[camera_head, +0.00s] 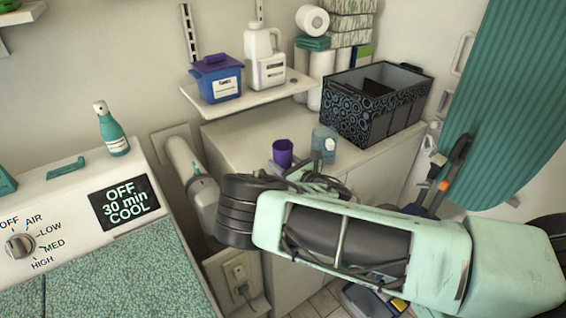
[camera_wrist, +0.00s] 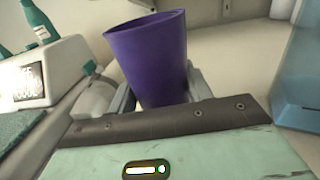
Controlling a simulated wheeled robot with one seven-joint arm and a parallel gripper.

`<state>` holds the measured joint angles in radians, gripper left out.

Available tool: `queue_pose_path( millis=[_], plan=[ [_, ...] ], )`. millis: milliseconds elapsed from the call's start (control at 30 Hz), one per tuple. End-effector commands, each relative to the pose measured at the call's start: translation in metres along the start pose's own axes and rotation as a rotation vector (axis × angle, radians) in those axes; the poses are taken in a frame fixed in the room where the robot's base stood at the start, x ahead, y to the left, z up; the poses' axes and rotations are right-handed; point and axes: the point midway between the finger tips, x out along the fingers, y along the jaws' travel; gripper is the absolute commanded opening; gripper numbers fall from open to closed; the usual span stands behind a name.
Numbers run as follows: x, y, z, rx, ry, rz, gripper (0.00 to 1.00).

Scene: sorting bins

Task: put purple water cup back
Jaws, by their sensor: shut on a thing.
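The purple water cup (camera_head: 283,152) is above the near edge of the beige counter in the head view. It also fills the middle of the wrist view (camera_wrist: 150,55), mouth up and slightly tilted. My gripper (camera_wrist: 158,92) is shut on the lower part of the cup, with a finger on each side. In the head view the fingers are mostly hidden behind my wrist and arm. Whether the cup's base touches the counter is hidden.
A bluish clear container (camera_head: 324,144) stands just right of the cup. A dark patterned crate (camera_head: 345,115) sits behind it on the counter (camera_head: 235,145). A wall shelf (camera_head: 245,100) holds a blue tub (camera_head: 217,85) and a white jug (camera_head: 265,62). A machine with a dial (camera_head: 75,195) is at left.

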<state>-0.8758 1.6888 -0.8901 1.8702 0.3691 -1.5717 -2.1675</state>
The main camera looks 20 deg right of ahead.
Motion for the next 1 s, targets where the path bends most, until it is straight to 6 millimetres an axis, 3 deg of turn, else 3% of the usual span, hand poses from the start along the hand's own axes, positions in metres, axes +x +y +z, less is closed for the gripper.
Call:
queue_pose_path(
  millis=[533,567,633,1000],
  plan=[
    [0.000,0.000,-0.011,-0.001,-0.001,0.000,0.18],
    [0.000,0.000,-0.010,-0.001,-0.001,0.000,0.58],
    [0.000,0.000,-0.010,-0.001,0.000,0.000,0.75],
    [-0.005,0.000,-0.012,-0.001,0.001,0.000,0.75]
  ],
)
